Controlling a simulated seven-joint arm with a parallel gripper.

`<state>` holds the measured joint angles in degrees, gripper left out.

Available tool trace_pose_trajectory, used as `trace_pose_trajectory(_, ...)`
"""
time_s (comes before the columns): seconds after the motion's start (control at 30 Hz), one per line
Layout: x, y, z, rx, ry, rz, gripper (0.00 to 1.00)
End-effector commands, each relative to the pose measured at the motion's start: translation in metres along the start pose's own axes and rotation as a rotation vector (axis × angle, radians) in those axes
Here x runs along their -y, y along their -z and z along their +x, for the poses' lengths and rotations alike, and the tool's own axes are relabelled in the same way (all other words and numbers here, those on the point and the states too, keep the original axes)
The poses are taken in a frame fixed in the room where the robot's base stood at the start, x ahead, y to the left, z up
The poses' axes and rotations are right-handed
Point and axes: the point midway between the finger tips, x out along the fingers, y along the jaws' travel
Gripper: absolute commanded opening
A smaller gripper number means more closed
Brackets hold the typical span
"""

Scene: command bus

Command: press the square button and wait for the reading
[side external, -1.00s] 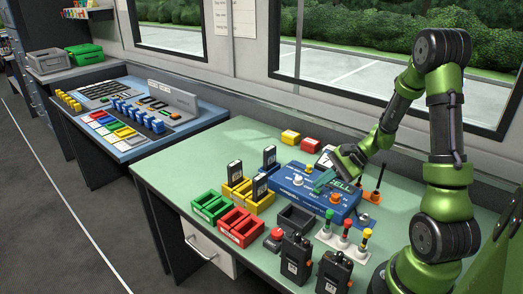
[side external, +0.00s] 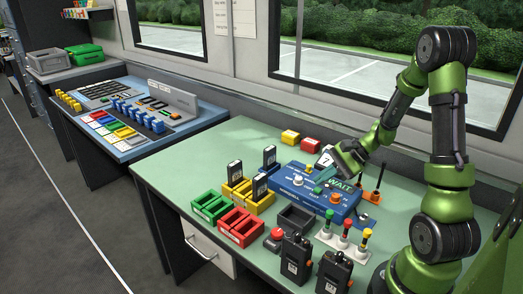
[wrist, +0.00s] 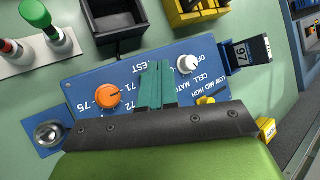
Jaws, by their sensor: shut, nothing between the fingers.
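My gripper (side external: 321,186) is shut and empty, low over the box beside the display. In the wrist view its teal fingers (wrist: 155,85) point down at the box face, between the orange knob (wrist: 108,96) and the white knob (wrist: 187,64). The square button is not visible; the fingers may cover it. I cannot tell whether the tips touch the box.
A black tray (side external: 296,219), red bins (side external: 241,226) and two radios (side external: 333,271) stand in front of the box. Colour-capped posts (side external: 345,236) stand at its front right.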

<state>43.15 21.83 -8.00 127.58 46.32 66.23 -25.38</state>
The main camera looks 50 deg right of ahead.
Motion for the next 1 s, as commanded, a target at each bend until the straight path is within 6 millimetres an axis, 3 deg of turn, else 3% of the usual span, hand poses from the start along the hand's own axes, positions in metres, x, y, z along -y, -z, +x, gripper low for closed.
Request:
trace_pose_trajectory(0.27, 0.001, -0.001, -0.001, 0.0, 0.001, -0.001, 0.0)
trace_pose_trajectory(0.7, 0.022, -0.021, -0.03, -0.001, 0.003, -0.004, 0.0)
trace_pose_trajectory(1.0, 0.026, -0.025, -0.035, 0.0, 0.0, 0.0, 0.0)
